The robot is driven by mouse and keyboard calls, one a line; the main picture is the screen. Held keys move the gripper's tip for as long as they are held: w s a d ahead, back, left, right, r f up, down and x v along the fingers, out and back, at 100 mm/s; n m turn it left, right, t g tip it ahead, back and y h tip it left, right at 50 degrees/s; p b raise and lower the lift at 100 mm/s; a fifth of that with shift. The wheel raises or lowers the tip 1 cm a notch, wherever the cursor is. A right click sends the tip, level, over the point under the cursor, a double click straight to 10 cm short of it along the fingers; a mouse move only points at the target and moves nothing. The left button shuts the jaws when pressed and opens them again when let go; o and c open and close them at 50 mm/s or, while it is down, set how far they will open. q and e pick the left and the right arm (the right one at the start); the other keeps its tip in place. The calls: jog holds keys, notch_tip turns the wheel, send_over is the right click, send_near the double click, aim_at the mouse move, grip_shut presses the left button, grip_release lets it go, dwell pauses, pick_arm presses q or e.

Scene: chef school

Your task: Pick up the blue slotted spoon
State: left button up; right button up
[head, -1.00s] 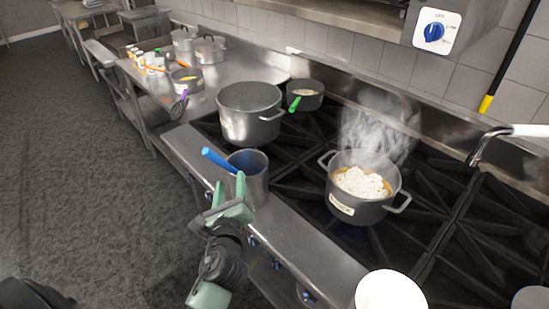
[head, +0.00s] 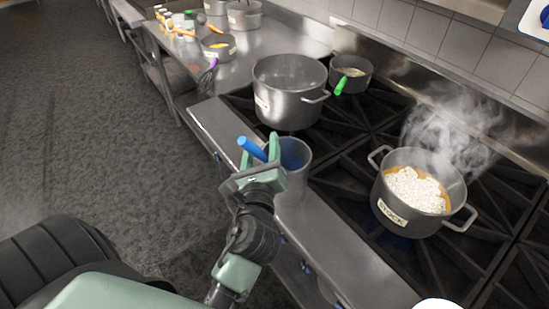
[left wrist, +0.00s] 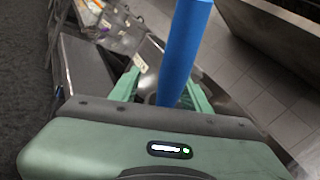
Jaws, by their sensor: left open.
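The blue slotted spoon shows as a blue handle (head: 252,149) that leans out of a grey metal container (head: 296,166) on the stove's front ledge. Its slotted end is hidden inside the container. My left gripper (head: 259,158) is open at the handle, in front of the container. In the left wrist view the blue handle (left wrist: 181,58) stands large between the two green fingers of my left gripper (left wrist: 165,92). I cannot tell whether either finger touches it. My right gripper is not in view.
A large empty-looking pot (head: 289,88) stands behind the container. A steaming pot labelled stock (head: 417,190) is on the burners at right. A small pan with a green handle (head: 350,73) is at the back.

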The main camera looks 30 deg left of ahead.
pick_arm(q)
jog(key=shift+w, duration=0.2)
jog(key=shift+d, duration=0.15)
jog(key=shift+s+d+r, duration=0.2)
jog(key=shift+s+r, duration=0.05)
jog(key=shift+s, duration=0.05)
jog(key=shift+s+d+r, duration=0.1)
jog(key=shift+s, duration=0.15)
jog(key=c, duration=0.7)
grip_shut()
jog(key=shift+w, duration=0.1)
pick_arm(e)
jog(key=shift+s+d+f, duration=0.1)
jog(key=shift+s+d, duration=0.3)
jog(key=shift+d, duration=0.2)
